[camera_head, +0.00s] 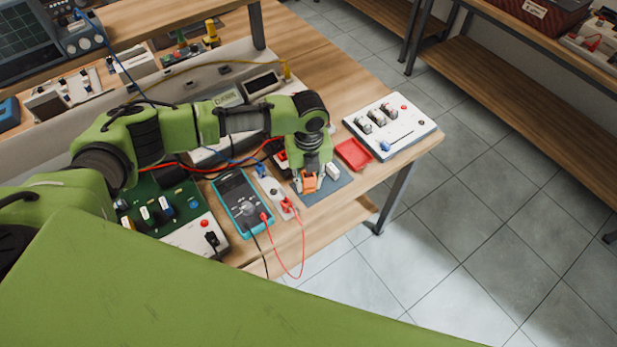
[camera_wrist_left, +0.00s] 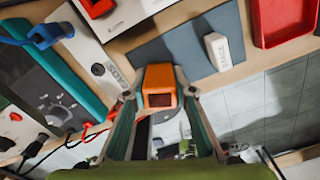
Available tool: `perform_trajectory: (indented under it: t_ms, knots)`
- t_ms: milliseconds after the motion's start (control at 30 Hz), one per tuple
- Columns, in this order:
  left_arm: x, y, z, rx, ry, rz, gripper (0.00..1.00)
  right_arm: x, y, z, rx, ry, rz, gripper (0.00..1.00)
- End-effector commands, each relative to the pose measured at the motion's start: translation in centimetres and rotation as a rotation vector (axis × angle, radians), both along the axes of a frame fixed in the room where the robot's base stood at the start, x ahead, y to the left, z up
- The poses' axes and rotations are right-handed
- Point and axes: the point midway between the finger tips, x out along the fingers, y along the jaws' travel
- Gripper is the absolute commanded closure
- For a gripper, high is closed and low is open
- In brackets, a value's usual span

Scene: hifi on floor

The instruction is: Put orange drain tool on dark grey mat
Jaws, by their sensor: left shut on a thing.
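The orange drain tool (camera_head: 309,183) is between the fingers of my left gripper (camera_head: 308,180), which is shut on it. In the left wrist view the tool (camera_wrist_left: 160,84) shows as an orange block with a dark recessed end, gripped by both fingertips. The dark grey mat (camera_head: 329,187) lies flat near the table's front edge. In the head view the tool overlaps the mat; whether it touches it I cannot tell. The mat also shows in the left wrist view (camera_wrist_left: 187,47), beyond the tool. My right gripper is not in view.
A white block (camera_head: 333,170) sits on the mat. A red tray (camera_head: 353,154) and a white switch panel (camera_head: 391,126) lie to its right. A blue multimeter (camera_head: 242,202) with red leads lies to its left. The table edge is close.

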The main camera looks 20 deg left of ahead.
Motion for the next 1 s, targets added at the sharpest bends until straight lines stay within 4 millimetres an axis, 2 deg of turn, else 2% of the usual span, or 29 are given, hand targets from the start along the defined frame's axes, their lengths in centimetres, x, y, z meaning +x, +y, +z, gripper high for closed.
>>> perform_trajectory:
  t_ms: [267, 300, 333, 367, 767, 867, 1000]
  knots:
    - [0.0, 0.0, -0.4, 0.0, 0.001, 0.0, 0.96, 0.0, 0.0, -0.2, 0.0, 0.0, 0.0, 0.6]
    - [0.0, 0.0, -0.3, 0.0, 0.001, 0.0, 0.7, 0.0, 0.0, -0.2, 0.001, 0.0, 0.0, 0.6]
    - [0.0, 0.0, -0.3, 0.0, 0.001, 0.0, 0.63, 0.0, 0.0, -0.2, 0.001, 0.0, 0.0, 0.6]
    - [0.0, 0.0, -0.3, 0.0, 0.001, 0.0, 0.59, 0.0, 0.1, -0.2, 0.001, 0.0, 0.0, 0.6]
    - [0.0, 0.0, 0.2, -0.001, 0.0, -0.001, 0.59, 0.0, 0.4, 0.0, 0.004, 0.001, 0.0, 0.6]
    - [0.1, -0.1, 1.2, -0.003, -0.002, -0.002, 0.59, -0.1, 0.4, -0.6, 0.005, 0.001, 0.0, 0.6]
    - [0.1, 0.0, 4.0, -0.002, -0.005, -0.001, 0.59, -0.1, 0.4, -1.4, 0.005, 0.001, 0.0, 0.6]
